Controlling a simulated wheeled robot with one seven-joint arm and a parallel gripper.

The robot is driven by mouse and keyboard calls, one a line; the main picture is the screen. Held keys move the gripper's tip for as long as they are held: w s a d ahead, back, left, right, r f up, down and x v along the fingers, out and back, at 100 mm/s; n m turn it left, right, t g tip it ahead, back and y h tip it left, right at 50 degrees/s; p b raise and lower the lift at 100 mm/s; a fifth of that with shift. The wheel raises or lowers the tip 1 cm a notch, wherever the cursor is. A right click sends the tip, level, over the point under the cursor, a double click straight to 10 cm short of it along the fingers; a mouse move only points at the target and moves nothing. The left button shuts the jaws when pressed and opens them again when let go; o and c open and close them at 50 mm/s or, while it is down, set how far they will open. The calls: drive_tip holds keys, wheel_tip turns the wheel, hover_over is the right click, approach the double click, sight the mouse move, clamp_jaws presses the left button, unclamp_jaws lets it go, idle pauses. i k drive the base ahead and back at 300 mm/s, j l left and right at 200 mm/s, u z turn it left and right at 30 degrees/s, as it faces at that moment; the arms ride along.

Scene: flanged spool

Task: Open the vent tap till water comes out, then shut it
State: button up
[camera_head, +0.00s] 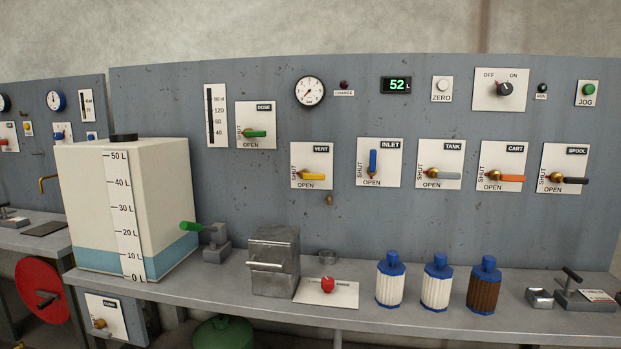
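The vent tap (312,174) is on a white plate labelled VENT in the middle of the grey panel. Its yellow handle lies level and points right, alongside the word OPEN. The word SHUT runs upright at the plate's left. A small brass outlet (329,199) sits on the panel below the plate. I see no water coming from it, though it is too small to be sure. My gripper is not in view.
The inlet tap (373,163) has its blue handle upright. The tank (441,175), cart (503,177) and spool (564,179) taps point right. On the bench (364,315) stand a scaled tank (165,190), a metal box (273,260) and several blue-capped bottles (436,283).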

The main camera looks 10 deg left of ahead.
sight(305, 173)
drive_tip(key=i+j+u, duration=0.3)
drive_tip(key=i+j, duration=0.2)
drive_tip(key=i+j+u, duration=0.35)
drive_tip(key=i, duration=0.2)
